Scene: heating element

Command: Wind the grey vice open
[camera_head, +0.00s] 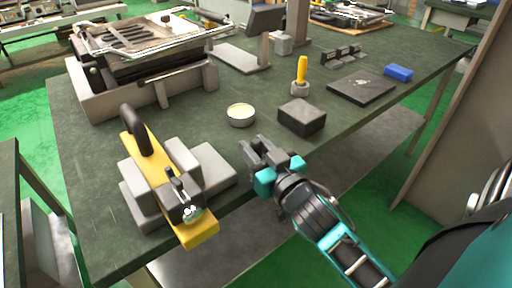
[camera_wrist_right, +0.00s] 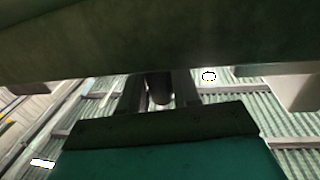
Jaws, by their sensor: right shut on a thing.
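The grey vice (camera_head: 215,166) stands near the front left edge of the dark green workbench, with its grey blocks on both sides of a yellow bar tool (camera_head: 148,170). The tool has a black arched handle, and a dark block with a metal knob at its front end. My right gripper (camera_head: 255,148) is just right of the vice, at the bench's front edge. In the right wrist view its fingers (camera_wrist_right: 160,92) are shut on a dark rounded piece (camera_wrist_right: 160,88). I cannot tell whether this piece belongs to the vice. My left gripper is not in view.
A round tin (camera_head: 241,115) and a dark grey block (camera_head: 301,117) stand close behind my right gripper. A large metal frame (camera_head: 145,90) fills the back left.

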